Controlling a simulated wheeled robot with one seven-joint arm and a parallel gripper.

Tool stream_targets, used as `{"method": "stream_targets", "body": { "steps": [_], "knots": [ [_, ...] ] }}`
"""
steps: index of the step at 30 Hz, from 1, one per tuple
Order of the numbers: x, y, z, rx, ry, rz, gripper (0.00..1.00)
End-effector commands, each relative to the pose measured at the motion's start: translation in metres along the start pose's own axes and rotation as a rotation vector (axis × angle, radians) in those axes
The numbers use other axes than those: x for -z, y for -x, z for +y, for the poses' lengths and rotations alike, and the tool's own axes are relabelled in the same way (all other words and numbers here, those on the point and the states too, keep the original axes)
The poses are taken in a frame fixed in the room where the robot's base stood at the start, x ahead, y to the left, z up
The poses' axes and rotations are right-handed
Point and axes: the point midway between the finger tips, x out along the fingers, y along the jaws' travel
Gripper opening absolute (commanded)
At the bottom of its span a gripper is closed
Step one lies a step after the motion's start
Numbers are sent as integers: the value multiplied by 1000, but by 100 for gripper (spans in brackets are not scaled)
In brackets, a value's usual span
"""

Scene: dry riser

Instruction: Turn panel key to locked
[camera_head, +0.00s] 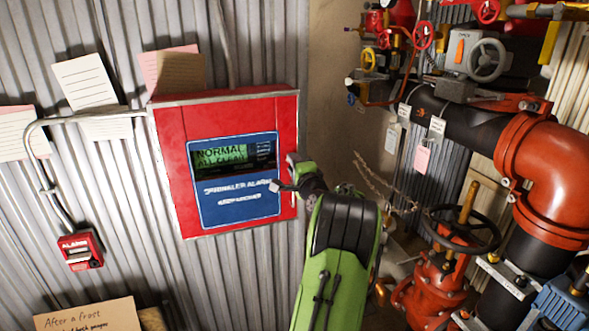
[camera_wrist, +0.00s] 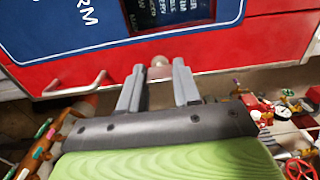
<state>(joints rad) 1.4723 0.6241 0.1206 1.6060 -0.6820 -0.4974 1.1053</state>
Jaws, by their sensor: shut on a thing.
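The red sprinkler alarm panel (camera_head: 170,150) hangs on the corrugated wall in the head view, with a blue face and a lit green display reading NORMAL. My gripper (camera_head: 281,186) is at the panel's right side, its fingertips close to the face. In the wrist view the gripper's two grey fingers (camera_wrist: 159,78) stand on either side of a small pale round piece (camera_wrist: 159,61), which seems to be the panel key; the gripper is shut on it. The key's turn position cannot be read. My gripper hides that spot in the head view.
A bar handle (camera_wrist: 75,86) sticks out from the panel left of the fingers in the wrist view. Red and black pipes (camera_head: 545,165) and a valve wheel (camera_head: 460,228) crowd the right. A small red alarm box (camera_head: 80,250) is on the wall at lower left.

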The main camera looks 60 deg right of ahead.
Motion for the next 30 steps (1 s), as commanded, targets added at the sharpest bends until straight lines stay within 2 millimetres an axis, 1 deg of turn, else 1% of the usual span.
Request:
{"method": "stream_targets", "body": {
  "steps": [11, 12, 16, 25, 28, 30],
  "knots": [
    [0, 0, 1, -3, 4, -1, 1],
    [0, 0, 1, -3, 4, -1, 38],
    [0, 0, 1, -3, 3, -1, 57],
    [0, 3, 0, -1, 3, 0, 57],
    [1, 17, 1, -2, 4, 3, 57],
    [2, 34, 2, -3, 3, 5, 57]
  ]
}}
